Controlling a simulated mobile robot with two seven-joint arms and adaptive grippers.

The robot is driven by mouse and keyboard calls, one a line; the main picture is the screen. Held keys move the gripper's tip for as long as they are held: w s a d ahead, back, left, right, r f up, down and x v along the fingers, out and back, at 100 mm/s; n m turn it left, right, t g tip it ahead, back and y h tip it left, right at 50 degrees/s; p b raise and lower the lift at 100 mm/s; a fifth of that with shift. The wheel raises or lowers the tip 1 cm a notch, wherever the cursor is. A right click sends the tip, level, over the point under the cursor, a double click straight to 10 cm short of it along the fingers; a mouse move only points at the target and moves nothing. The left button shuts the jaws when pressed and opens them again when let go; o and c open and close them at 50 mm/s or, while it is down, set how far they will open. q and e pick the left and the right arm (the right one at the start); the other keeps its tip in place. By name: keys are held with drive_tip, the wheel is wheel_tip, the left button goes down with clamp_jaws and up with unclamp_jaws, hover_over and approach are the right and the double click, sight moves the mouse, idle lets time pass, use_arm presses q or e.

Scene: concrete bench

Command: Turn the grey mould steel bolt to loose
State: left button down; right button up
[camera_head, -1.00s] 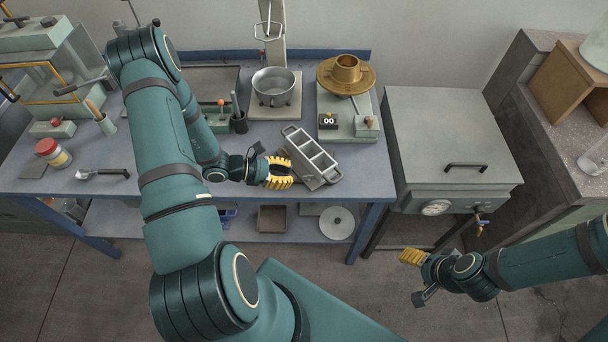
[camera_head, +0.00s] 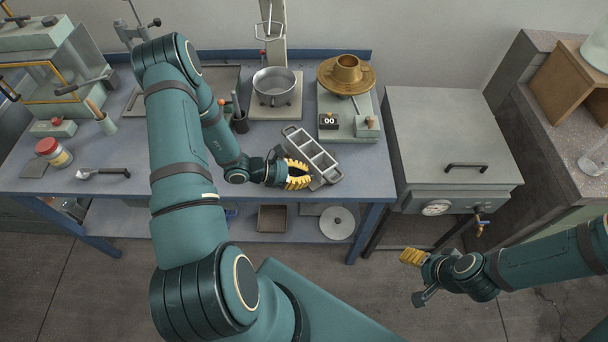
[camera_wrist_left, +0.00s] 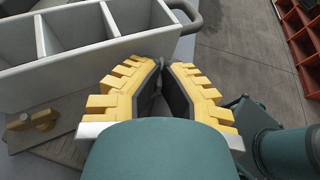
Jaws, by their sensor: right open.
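The grey mould (camera_head: 318,160) is a metal block with three open compartments, lying at an angle near the bench's front edge. Its side and a looped grey handle (camera_wrist_left: 190,14) show in the left wrist view. My left gripper (camera_head: 300,175) has its yellow ribbed fingers at the mould's near left end. In the left wrist view the fingertips (camera_wrist_left: 163,65) come close together beside the mould's wall. I cannot tell whether they hold anything. The steel bolt cannot be made out. A small brass-coloured fitting (camera_wrist_left: 35,119) shows below the mould's wall. My right gripper (camera_head: 412,257) is open and empty, away from the bench.
A steel bowl (camera_head: 274,82) on a stand and a brass ring-shaped piece (camera_head: 346,73) stand behind the mould. A device with a "00" counter (camera_head: 329,121) is close behind it. A grey lidded cabinet (camera_head: 450,130) stands to the right. A scoop (camera_head: 103,173) lies at left.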

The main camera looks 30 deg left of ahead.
use_arm(q)
drive_tip(key=shift+d+n+t+y+b, duration=0.1)
drive_tip(key=shift+n+t+y+b, duration=0.2)
drive_tip(key=shift+n+t+y, duration=0.15)
drive_tip(key=n+t+y, duration=0.1)
drive_tip(key=n+y+b, duration=0.1)
drive_tip(key=n, duration=0.1)
drive_tip(key=shift+s+d+f+t+y, duration=0.1)
drive_tip(key=shift+s+d+t+y, duration=0.05)
drive_tip(key=shift+s+t+y, duration=0.15)
drive_tip(key=shift+d+n+t+y, duration=0.15)
drive_tip(key=shift+n+t+y, duration=0.4)
drive_tip(key=shift+n+y, duration=0.4)
drive_tip(key=shift+d+n+t+y, duration=0.1)
drive_tip(key=shift+n+t+y, duration=0.2)
drive_tip(key=shift+n+y, duration=0.65)
drive_tip(key=shift+d+r+n+y+p, duration=0.2)
drive_tip(key=shift+n+y+p, duration=0.55)
drive_tip(key=shift+y, duration=0.3)
drive_tip(key=n+y+p, duration=0.3)
drive_tip(key=p, duration=0.1)
drive_tip(key=shift+w+r+y, duration=0.1)
drive_tip(key=shift+y, duration=0.3)
drive_tip(key=shift+n+y+p, duration=0.7)
drive_tip(key=shift+p, duration=0.65)
drive_tip(key=shift+f, duration=0.2)
drive_tip(key=c, duration=1.4)
unclamp_jaws()
